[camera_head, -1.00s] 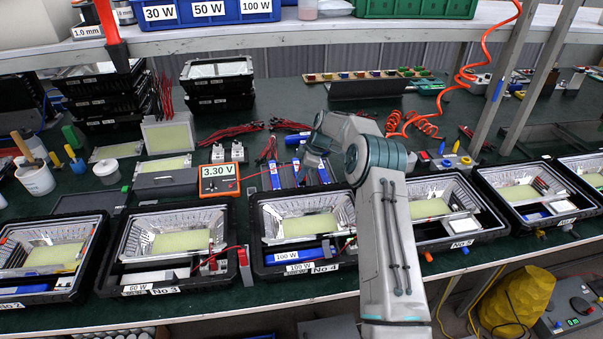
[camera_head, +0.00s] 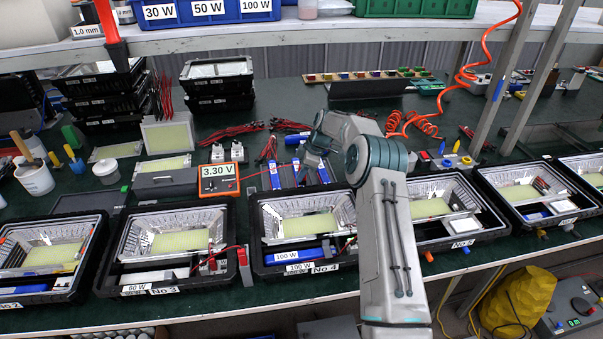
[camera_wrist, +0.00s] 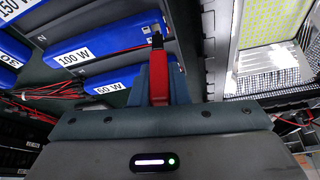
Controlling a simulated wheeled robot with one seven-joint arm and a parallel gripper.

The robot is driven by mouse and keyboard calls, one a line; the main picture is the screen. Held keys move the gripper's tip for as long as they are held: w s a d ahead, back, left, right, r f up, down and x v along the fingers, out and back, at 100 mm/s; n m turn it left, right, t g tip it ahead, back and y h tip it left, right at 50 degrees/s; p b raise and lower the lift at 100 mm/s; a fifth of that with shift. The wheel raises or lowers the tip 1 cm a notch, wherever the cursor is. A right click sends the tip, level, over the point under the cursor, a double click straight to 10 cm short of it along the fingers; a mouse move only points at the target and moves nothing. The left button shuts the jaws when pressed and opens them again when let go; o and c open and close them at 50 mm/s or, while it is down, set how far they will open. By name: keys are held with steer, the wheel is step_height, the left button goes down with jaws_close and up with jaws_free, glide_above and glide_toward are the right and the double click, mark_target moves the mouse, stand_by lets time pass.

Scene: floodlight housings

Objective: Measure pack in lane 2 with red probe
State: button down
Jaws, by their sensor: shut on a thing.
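My gripper (camera_wrist: 160,98) is shut on the red probe (camera_wrist: 158,70) in the wrist view. The probe's dark tip points up the picture at the near end of the blue packs; I cannot tell whether it touches one. A blue pack labelled 100 W (camera_wrist: 85,53) and one labelled 60 W (camera_wrist: 112,88) lie to its left. In the head view, several blue packs (camera_head: 274,176) stand side by side behind the housings. The orange meter (camera_head: 218,180) beside them reads 3.30 V.
Open floodlight housings in black trays line the bench front, including No 3 (camera_head: 165,291) and No 4 (camera_head: 324,268). A housing (camera_wrist: 270,60) lies close to the right of my gripper in the wrist view. Red leads lie behind the packs. An orange coiled hose (camera_head: 425,124) hangs at right.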

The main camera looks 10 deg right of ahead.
steer(key=shift+f+b, duration=0.7)
steer(key=shift+b, duration=0.05)
stand_by(2.2)
steer(key=shift+r+p, duration=1.45)
steer(key=shift+r, duration=2.15)
